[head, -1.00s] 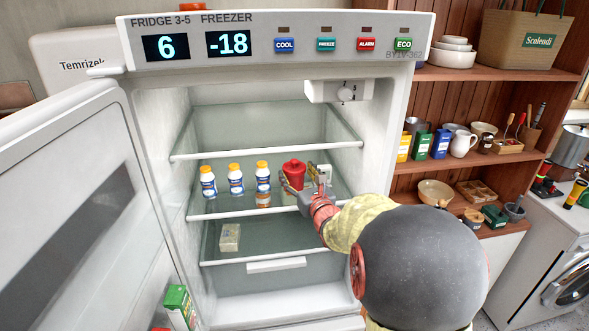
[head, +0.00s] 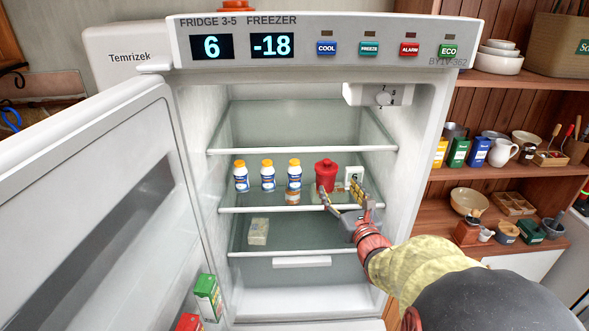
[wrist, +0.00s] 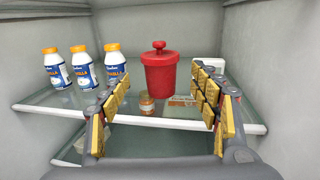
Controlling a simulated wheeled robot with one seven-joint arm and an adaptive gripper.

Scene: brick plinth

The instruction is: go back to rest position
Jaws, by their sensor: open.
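My gripper (head: 343,199) is open and empty, in front of the fridge's middle shelf (head: 305,202). In the wrist view its two yellow-padded fingers (wrist: 165,105) stand wide apart. A red lidded jar (head: 326,175) stands upright on that shelf, beyond the fingers and apart from them. It also shows in the wrist view (wrist: 160,72). The fridge (head: 190,110) stands open, its door (head: 80,150) swung to the left.
Several white bottles with orange caps (head: 267,175) stand left of the jar. A small orange-lidded jar (wrist: 147,104) is also on the shelf. A pale block (head: 258,231) lies on the lower shelf. The top shelf (head: 300,149) is empty. Wooden shelves (head: 480,220) with kitchenware stand at right.

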